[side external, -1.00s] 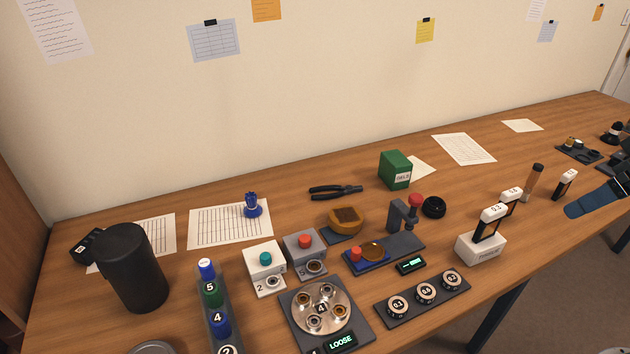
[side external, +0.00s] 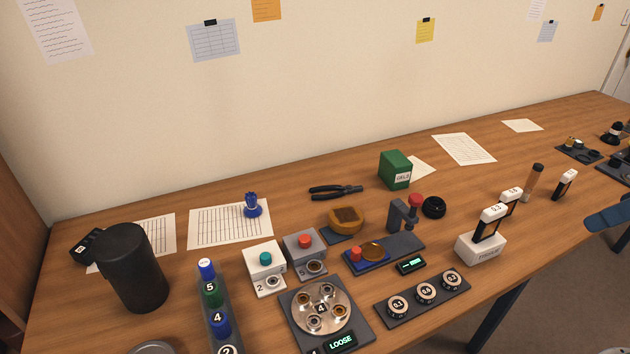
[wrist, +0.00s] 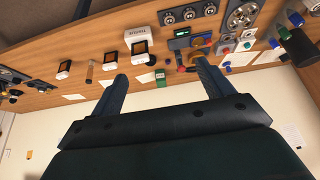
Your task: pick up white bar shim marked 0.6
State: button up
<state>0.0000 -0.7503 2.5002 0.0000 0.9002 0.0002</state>
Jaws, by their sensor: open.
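Several upright bar shims with white tops and dark lower bars show in the side view. One, whose mark looks like 0.6 (side external: 512,193), stands just behind another that looks marked 0.3 (side external: 493,213) in a white block (side external: 481,249). A third bar shim (side external: 568,176) stands apart to the right, its mark too small to read. In the wrist view, the likely 0.6 shim (wrist: 111,57) is left of the white block (wrist: 138,33). My gripper (wrist: 161,70) is open and empty, away from the shims. Only a blue part of my arm shows at the right edge of the side view.
A brown cylinder (side external: 533,180) stands between the likely 0.6 shim and the lone shim. A dark tray (side external: 387,315) with round marked pieces lies in front of the block. A green box (side external: 395,169) stands behind.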

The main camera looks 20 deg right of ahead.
jog(key=shift+o, duration=0.4)
jog(key=shift+w, duration=0.1)
jog(key=w+d+f+g, duration=0.1)
jog(key=w+d, duration=0.4)
jog(key=w, duration=0.2)
jog(key=w+d+f, duration=0.2)
jog(key=w+d, duration=0.3)
jog(key=w, duration=0.2)
jog(key=w+d+f, duration=0.3)
jog(key=d+f, duration=0.2)
jog(key=d, duration=0.2)
jog(key=w+d+f, duration=0.4)
jog(key=d+f, duration=0.1)
jog(key=d, duration=0.2)
jog(key=shift+d, duration=0.35)
jog(key=shift+f, duration=0.1)
send_near(514, 192)
jog(key=x, duration=0.4)
jog(key=shift+w+a+f, duration=0.15)
jog(key=shift+f, duration=0.15)
jog(key=shift+w+f, duration=0.1)
jog(key=shift+f, duration=0.15)
jog(key=shift+f, duration=0.1)
